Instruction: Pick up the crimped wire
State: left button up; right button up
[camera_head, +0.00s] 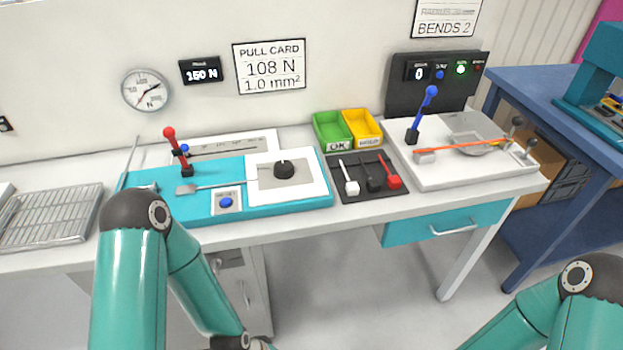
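An orange wire (470,147) lies across the white bend-test machine (445,177) at the right of the bench, between a pale block at its left end and a small yellowish fitting at its right end. I cannot tell whether its ends are crimped. A dark tray (350,191) left of that machine holds a white (351,188), a black (374,184) and a red (393,181) small piece, each with a thin stem; whether they are wires is unclear. My arms show at the bottom left and bottom right, apart from the bench objects. Neither gripper's fingers are in view.
A teal pull tester (170,205) with a red lever and black knob stands at left centre. Green (330,127) and yellow (364,124) bins stand behind the tray. A wire rack (50,217) lies at left. A blue table (535,90) stands at right.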

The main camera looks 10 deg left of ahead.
aim_at(352, 189)
jog(key=u, duration=1.1)
jog(key=i, duration=0.15)
jog(key=z, duration=2.6)
jog(key=k, duration=0.8)
jog(key=u, duration=0.5)
jog(key=i, duration=1)
jog(key=u, duration=0.1)
